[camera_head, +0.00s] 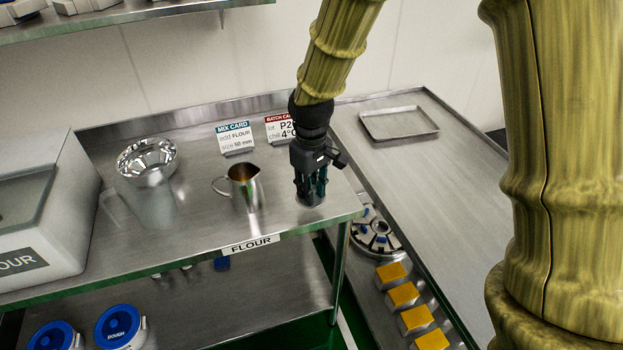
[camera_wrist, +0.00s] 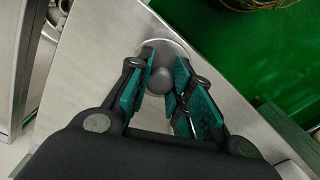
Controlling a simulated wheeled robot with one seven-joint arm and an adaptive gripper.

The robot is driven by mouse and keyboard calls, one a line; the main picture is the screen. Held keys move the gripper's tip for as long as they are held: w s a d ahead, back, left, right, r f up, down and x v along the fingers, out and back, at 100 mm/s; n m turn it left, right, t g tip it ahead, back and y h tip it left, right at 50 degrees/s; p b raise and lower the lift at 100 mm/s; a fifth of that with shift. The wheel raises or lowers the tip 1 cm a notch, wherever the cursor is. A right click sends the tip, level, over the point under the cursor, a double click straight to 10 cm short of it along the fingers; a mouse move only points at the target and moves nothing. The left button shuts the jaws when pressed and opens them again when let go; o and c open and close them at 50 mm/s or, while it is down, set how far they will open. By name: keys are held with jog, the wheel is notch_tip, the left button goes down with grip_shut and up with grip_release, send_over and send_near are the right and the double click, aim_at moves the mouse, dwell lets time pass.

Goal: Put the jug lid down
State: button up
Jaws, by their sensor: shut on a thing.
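The jug lid (camera_wrist: 178,49) is a round steel disc with a grey knob (camera_wrist: 161,80) at its middle, seen in the wrist view. My gripper (camera_wrist: 161,88) has its two teal-padded fingers on either side of the knob and is shut on it. In the head view my gripper (camera_head: 311,192) points down over the right front corner of the steel shelf (camera_head: 285,225). The lid's rim is at or just above the shelf surface; I cannot tell if it touches. The open steel jug (camera_head: 246,190) stands upright to the left of my gripper.
A shiny steel bowl (camera_head: 147,160) stands left of the jug. A mix card (camera_head: 235,138) and a batch card (camera_head: 281,128) stand behind. A flour bin (camera_head: 75,215) is at far left. A shallow tray (camera_head: 399,123) lies on the right-hand counter (camera_head: 430,190). The shelf's edge is close to my gripper.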

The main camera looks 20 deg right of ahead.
jog(key=w, duration=0.4)
jog(key=w+d+p, duration=0.1)
jog(key=shift+w+d+f, duration=0.1)
jog(key=shift+w+f, duration=0.15)
jog(key=shift+w, duration=0.15)
jog(key=shift+f+p, duration=0.45)
jog(key=shift+f, duration=1.35)
jog(key=shift+f, duration=0.1)
jog(key=o, duration=0.9)
notch_tip(320, 180, up, 12)
jog(key=shift+r+b, duration=0.15)
jog(key=shift+b, duration=0.85)
jog(key=shift+d, duration=0.1)
